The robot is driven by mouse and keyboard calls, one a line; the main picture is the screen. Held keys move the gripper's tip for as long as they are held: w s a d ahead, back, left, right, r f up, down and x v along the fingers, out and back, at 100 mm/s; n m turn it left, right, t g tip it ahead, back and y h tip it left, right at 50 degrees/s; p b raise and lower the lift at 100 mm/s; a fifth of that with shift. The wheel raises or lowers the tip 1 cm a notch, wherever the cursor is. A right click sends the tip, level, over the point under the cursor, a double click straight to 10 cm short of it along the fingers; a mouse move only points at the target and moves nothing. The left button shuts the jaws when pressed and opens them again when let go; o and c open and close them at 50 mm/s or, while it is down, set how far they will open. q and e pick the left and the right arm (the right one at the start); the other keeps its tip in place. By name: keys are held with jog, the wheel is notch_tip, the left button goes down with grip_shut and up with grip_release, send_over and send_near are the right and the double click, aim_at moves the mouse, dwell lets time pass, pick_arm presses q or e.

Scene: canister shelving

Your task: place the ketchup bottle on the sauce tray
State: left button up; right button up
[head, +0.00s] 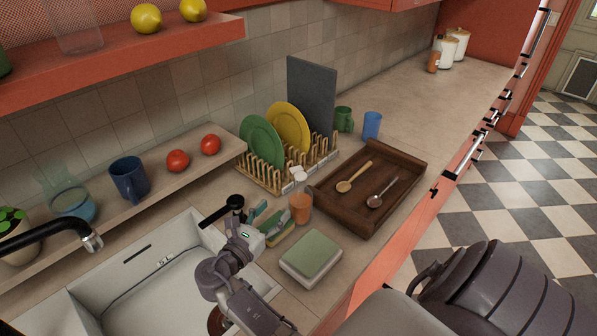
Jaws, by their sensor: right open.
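I cannot make out a clear ketchup bottle. A small clear bottle with orange contents and a white top (300,208) stands upright on the counter near the sink. A dark brown wooden tray (335,207), possibly the sauce tray, lies right of it; a wooden spoon (354,177) and a metal spoon (381,193) lie in it. No bottle stands in the tray. My right gripper (260,212) is open over the sink's back right corner, left of the orange bottle and seemingly apart from it. My left gripper is not in view.
A green-topped sponge block (311,255) lies in front of the bottle. A dish rack (262,175) with plates stands behind, beside a green mug (343,119) and blue cup (372,125). Canisters (457,42) stand at the far end; the counter before them is clear.

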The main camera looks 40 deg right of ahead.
aim_at(298, 185)
jog(key=b+x, duration=0.1)
jog(key=x, duration=0.7)
jog(key=shift+d+f+b, duration=0.1)
jog(key=shift+f+b, duration=0.1)
jog(key=shift+b, duration=0.2)
jog(key=shift+w+d+r, duration=0.1)
jog(key=shift+w+d, duration=0.05)
jog(key=shift+d, duration=0.15)
jog(key=shift+d+b, duration=0.2)
jog(key=shift+b, duration=0.1)
jog(key=x, duration=0.1)
jog(key=b+x, duration=0.1)
jog(key=x, duration=0.1)
jog(key=b+x, duration=0.1)
jog(key=x, duration=0.1)
jog(key=shift+f, duration=0.3)
jog(key=shift+a+r, duration=0.1)
jog(key=shift+a, duration=0.05)
jog(key=c, duration=0.4)
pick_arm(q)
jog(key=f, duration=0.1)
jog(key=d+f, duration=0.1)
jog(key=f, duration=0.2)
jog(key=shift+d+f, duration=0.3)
pick_arm(e)
grip_shut()
